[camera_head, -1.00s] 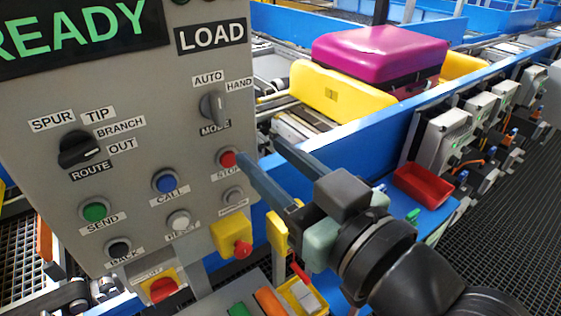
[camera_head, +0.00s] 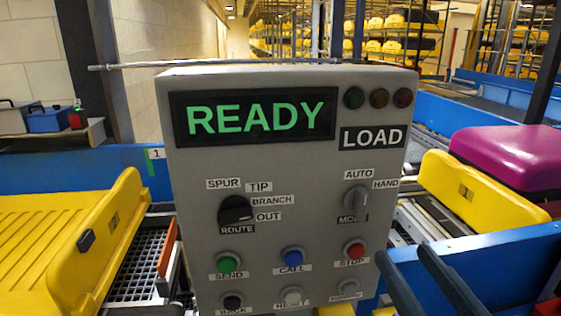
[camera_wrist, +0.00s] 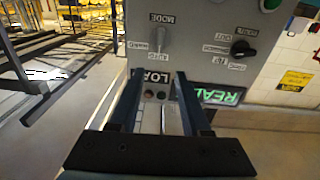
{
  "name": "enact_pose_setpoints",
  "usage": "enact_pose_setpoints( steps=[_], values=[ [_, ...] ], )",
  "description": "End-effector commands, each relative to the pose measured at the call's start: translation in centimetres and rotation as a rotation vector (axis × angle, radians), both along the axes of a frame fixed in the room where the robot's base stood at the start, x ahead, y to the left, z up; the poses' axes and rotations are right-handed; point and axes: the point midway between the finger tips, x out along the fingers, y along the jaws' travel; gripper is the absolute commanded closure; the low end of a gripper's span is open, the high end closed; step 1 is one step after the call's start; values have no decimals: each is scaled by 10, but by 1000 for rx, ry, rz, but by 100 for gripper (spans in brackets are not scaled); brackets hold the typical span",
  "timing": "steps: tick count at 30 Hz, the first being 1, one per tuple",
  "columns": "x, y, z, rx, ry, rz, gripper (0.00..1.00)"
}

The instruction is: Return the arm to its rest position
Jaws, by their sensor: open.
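My gripper (camera_head: 404,252) shows at the lower right of the head view as two dark, parallel fingers, apart and with nothing between them. The rest of my arm is out of that picture. In the wrist view the open fingers (camera_wrist: 156,76) point toward the grey control panel, which appears upside down there. The control panel (camera_head: 290,165) stands in the middle of the head view, with a display (camera_head: 255,118) reading READY in green. I cannot tell the exact gap between fingertips and panel.
The panel has a route knob (camera_head: 235,210), a mode knob (camera_head: 355,198) and several push buttons. A yellow tray (camera_head: 465,190) with a magenta suitcase (camera_head: 510,165) is on the right. Another yellow tray (camera_head: 65,240) is on the left. Blue conveyor sides run behind the panel.

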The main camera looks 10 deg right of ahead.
Motion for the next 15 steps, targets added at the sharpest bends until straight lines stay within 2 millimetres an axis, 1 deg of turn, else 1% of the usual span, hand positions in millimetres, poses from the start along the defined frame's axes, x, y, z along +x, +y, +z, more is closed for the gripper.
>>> enact_pose_setpoints(
  steps=[1, 2, 3, 5, 6, 7, 8, 9, 12, 15],
  values=[
    [11, 10, 16, -7, -40, 2, 52],
    [17, 16, 27, -10, -70, -4, 52],
    [26, 26, 45, -13, -119, -12, 52],
    [37, 44, 75, -17, -206, -23, 52],
    [41, 58, 98, -15, -272, -26, 52],
    [42, 69, 114, -14, -323, -27, 52],
    [42, 80, 131, -11, -375, -28, 52],
    [40, 95, 151, -8, -442, -27, 52],
    [28, 128, 195, 6, -595, -18, 52],
    [13, 150, 223, 18, -702, -9, 52]
  ],
)
